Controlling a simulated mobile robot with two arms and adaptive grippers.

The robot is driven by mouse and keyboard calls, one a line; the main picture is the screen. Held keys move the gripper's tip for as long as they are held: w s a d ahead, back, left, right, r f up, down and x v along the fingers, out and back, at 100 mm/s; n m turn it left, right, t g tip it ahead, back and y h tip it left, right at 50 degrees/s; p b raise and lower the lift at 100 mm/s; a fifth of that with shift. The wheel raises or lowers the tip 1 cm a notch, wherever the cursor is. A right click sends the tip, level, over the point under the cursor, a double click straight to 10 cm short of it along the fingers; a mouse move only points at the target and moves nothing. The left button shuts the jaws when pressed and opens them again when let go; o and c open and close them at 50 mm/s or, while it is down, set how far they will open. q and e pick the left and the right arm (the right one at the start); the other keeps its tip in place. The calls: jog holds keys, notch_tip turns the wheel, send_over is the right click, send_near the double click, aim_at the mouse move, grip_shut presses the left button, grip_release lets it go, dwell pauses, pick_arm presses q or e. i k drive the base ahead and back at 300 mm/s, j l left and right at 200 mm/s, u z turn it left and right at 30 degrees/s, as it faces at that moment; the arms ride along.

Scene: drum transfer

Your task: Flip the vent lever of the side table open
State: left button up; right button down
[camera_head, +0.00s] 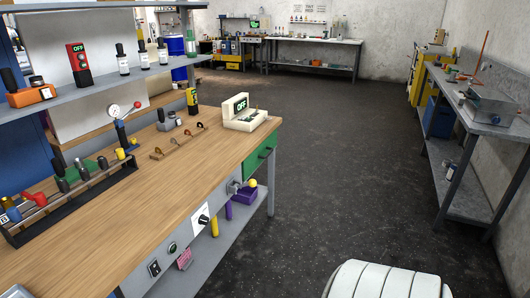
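A wooden-topped table (110,240) fills the left side, with a grey front panel. On that panel near the right end is a small round metal fitting (234,187) with a yellow knob (253,183) beside it. A gauge with a red-tipped handle (134,105) stands on the tabletop further back. I cannot tell for sure which of these is the vent lever, nor whether it is open or shut. Neither of my grippers is in view.
A dial (203,219) and switches sit on the front panel. A grey bench (467,112) lines the right wall. The dark floor (325,150) between is clear.

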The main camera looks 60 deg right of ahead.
aim_at(253, 183)
jog(key=l+z, duration=0.1)
jog(key=z, duration=1.7)
jog(key=i+l+z, duration=0.1)
jog(key=i, duration=0.3)
jog(key=i+l+z, duration=0.15)
jog(key=i, duration=0.25)
